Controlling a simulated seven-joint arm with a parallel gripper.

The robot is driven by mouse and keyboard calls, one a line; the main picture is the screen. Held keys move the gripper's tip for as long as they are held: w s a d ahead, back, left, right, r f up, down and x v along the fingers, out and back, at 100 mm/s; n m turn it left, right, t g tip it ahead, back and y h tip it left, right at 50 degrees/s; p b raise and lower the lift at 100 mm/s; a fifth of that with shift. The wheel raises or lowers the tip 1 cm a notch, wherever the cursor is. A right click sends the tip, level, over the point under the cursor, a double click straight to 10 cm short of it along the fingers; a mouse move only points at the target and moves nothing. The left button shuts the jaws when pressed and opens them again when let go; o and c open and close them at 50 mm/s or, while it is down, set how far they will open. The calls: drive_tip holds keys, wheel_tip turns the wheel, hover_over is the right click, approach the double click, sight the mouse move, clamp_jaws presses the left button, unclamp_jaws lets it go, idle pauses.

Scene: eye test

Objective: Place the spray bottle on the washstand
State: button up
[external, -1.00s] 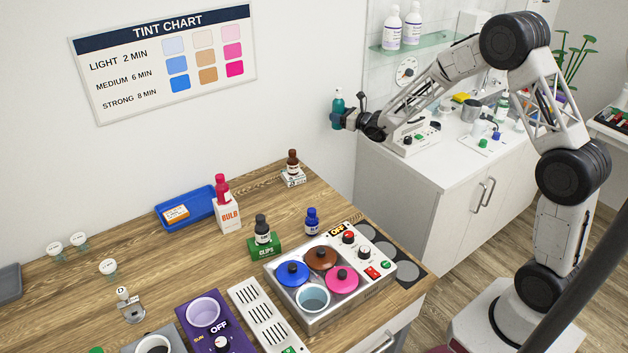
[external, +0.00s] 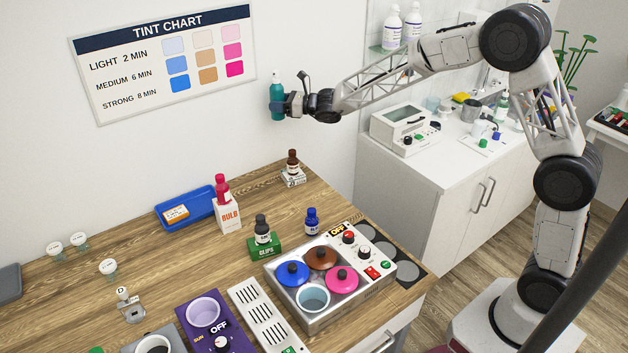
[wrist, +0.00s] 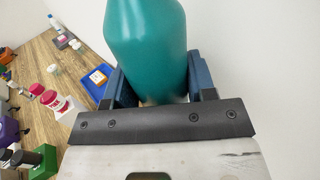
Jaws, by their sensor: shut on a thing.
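The spray bottle (external: 276,90), teal with a narrow neck, is held upright in the air in front of the white wall. My gripper (external: 285,105) is shut on its body from the right side. In the wrist view the spray bottle (wrist: 146,45) stands between the two blue fingers, its top cut off by the frame. The washstand appears to be the white cabinet (external: 400,195) with a white top at the back right. My gripper is to the left of it, high above the far end of the wooden bench.
The wooden bench (external: 150,250) holds a blue tray (external: 185,207), a boxed red bottle (external: 225,210), a brown bottle (external: 293,163) and a metal warmer with pots (external: 325,318). A white machine (external: 403,127) and several small items crowd the cabinet top. Its front left top is bare.

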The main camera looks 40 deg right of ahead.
drive_tip(key=s+a+n+g+y, duration=0.25)
drive_tip(key=a+n+g, duration=0.2)
drive_tip(key=a, duration=2.95)
drive_tip(key=n+g+y, duration=0.3)
drive_tip(key=n+g, duration=0.3)
drive_tip(key=g, duration=0.5)
hover_over(91, 317)
wheel_tip(91, 317, down, 12)
drive_tip(key=shift+f+h, duration=0.1)
drive_tip(key=shift+h, duration=0.15)
wheel_tip(91, 317, down, 6)
drive_tip(key=shift+f, duration=1.9)
